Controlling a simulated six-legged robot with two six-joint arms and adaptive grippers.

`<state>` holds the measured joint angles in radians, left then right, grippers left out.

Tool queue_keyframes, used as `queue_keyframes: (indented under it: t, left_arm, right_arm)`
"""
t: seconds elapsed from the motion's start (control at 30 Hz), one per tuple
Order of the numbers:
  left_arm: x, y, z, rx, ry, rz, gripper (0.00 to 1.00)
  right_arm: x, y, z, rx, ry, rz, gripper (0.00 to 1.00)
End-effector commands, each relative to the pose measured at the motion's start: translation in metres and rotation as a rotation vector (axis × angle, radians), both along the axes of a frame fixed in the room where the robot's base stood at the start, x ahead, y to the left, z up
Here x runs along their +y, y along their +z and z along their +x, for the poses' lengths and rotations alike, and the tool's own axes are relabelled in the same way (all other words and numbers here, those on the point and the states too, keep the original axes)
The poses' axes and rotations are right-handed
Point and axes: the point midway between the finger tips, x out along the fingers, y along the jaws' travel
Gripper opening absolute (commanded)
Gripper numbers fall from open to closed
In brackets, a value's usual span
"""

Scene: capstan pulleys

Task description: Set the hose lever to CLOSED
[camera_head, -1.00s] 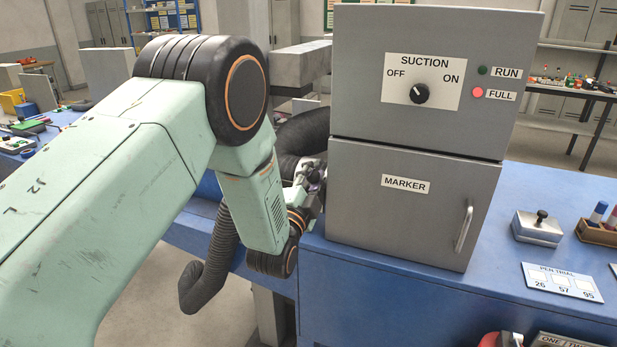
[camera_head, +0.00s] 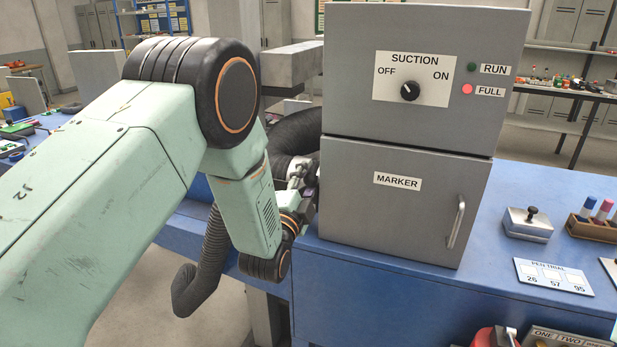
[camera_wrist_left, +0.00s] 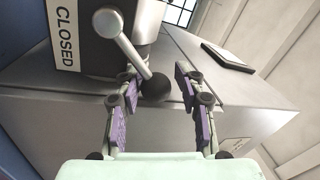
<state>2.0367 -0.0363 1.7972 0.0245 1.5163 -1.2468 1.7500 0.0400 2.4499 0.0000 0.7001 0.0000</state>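The hose lever (camera_wrist_left: 129,50) is a silver rod ending in a black ball knob, in the left wrist view. A white CLOSED label (camera_wrist_left: 65,35) stands left of its pivot. The rod slants down from the pivot toward the right, angled away from the label. My left gripper (camera_wrist_left: 158,90) is open, with the knob between its purple-padded fingers, nearer the left finger. I cannot tell whether they touch. In the head view my left gripper (camera_head: 304,180) is partly hidden beside the grey cabinet, and the lever is not visible. My right gripper is not in view.
The grey suction cabinet (camera_head: 400,215) stands on the blue bench (camera_head: 390,280), close to my left gripper. A dark ribbed hose (camera_head: 212,265) hangs behind my left arm. A pen holder (camera_head: 592,229) and a small grey block (camera_head: 528,224) are at the right.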

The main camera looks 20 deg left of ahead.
Motion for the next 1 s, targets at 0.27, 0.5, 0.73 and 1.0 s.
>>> queue_keyframes:
  t: [0.27,0.5,0.73,1.0]
  left_arm:
    - [0.000,0.003,0.001,-0.006,0.000,0.001,0.52]
    - [0.000,0.004,0.001,-0.009,0.000,0.001,0.52]
    - [0.004,0.008,0.001,-0.006,0.000,-0.057,0.52]
    - [0.020,0.019,0.002,0.001,0.002,-0.316,0.52]
  right_arm:
    - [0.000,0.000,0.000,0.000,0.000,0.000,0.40]
    - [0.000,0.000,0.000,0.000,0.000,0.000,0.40]
    - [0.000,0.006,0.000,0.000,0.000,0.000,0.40]
    - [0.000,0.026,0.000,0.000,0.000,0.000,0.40]
